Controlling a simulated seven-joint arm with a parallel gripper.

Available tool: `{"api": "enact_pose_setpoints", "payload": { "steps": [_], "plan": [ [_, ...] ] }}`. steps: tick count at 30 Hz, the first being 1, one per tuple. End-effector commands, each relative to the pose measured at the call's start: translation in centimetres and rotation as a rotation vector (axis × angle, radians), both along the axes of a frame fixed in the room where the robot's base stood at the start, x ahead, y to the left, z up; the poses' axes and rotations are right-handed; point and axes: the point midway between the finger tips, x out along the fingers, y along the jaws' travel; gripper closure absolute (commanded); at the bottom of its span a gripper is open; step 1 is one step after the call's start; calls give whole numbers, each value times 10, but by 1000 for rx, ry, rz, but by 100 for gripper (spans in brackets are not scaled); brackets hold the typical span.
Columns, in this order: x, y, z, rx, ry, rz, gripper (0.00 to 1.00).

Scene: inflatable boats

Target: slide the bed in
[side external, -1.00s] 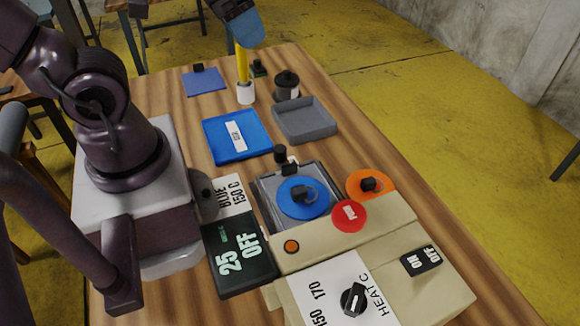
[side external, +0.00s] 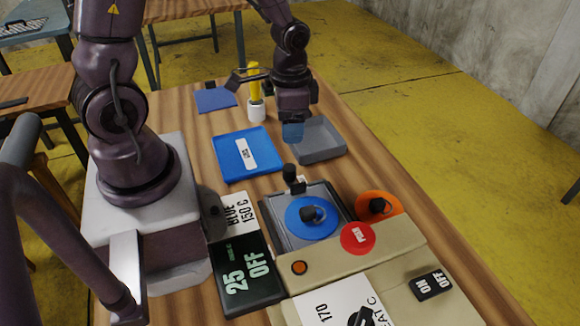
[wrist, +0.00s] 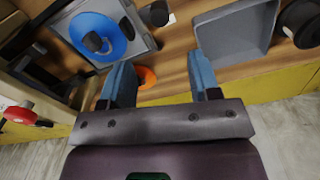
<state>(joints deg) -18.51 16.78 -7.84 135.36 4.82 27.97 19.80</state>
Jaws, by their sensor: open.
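The bed is a flat grey metal plate (side external: 272,225) in front of the beige machine (side external: 375,275), with a blue disc (side external: 300,228) over it that carries a black knob (side external: 313,213). A black upright handle (side external: 291,176) stands at the bed's far edge. In the wrist view the bed (wrist: 146,46) lies at upper left, with the blue disc on it.
A blue tray (side external: 232,165) lies left of the grey tray (side external: 325,150). A white cup (side external: 257,111) with a yellow stick stands behind. An orange disc (side external: 384,204) and red button (side external: 357,238) are near the machine. A dark display (side external: 236,285) reads 25 OFF.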

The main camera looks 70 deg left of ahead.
Motion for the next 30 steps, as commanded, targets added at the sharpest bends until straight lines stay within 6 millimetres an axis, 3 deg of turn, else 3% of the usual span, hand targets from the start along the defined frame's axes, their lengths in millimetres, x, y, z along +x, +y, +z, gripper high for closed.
{"api": "enact_pose_setpoints", "payload": {
  "steps": [12, 18, 30],
  "plan": [
    [-2, -1, -75, -1, 7, 1, 43],
    [-1, -1, -104, -1, 5, 3, 43],
    [-1, 0, -119, 0, 1, 3, 43]
  ]
}}
